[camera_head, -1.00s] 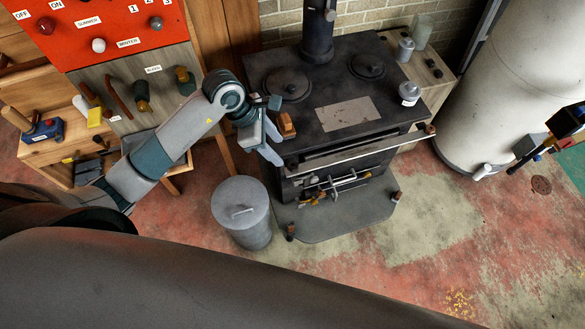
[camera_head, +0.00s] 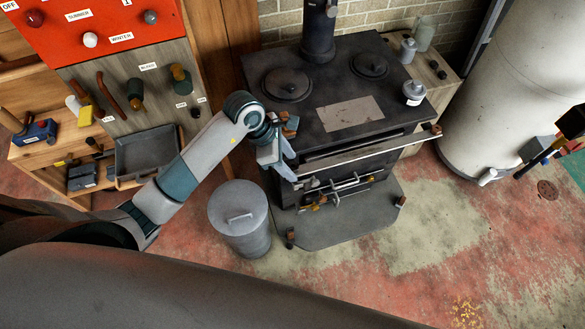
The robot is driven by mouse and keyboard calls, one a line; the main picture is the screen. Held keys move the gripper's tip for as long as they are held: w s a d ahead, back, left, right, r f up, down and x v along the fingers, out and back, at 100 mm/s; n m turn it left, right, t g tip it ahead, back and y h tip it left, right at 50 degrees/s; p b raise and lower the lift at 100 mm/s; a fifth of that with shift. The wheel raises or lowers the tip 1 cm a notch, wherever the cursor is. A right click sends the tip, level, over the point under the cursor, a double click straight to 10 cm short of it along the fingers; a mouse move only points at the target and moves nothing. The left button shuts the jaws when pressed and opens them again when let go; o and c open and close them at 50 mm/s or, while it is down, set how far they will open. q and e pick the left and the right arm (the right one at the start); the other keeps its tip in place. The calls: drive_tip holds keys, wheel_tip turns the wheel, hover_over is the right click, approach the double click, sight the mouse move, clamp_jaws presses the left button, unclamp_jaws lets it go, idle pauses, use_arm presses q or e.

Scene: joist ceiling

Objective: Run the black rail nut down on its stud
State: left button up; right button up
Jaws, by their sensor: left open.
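The dark stove (camera_head: 300,95) stands at the centre. A pale metal rail (camera_head: 370,150) runs along its front edge, with a brown end piece (camera_head: 437,130) at its right end. My left gripper (camera_head: 281,172) is at the rail's left end, with its pale fingers pointing down and apart. I cannot tell whether they touch the rail. The black rail nut and its stud cannot be made out; the gripper covers part of that corner. A brown block (camera_head: 291,123) shows just above the gripper. My right gripper is not in view.
A lidded grey bin (camera_head: 240,218) stands below my left gripper. A grey tray (camera_head: 146,154) and a red-topped control board (camera_head: 110,25) are at the left. A white tank (camera_head: 505,95) is at the right.

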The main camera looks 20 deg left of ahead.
use_arm(q)
drive_tip(key=shift+c, duration=0.2)
drive_tip(key=c, duration=1.1)
drive_tip(key=shift+w+f+m+g+b, duration=0.2)
drive_tip(key=shift+m+g+b, duration=0.1)
drive_tip(key=shift+m+b, duration=1.2)
drive_tip(key=shift+b, duration=0.05)
drive_tip(key=shift+r+g, duration=0.2)
drive_tip(key=shift+g, duration=0.1)
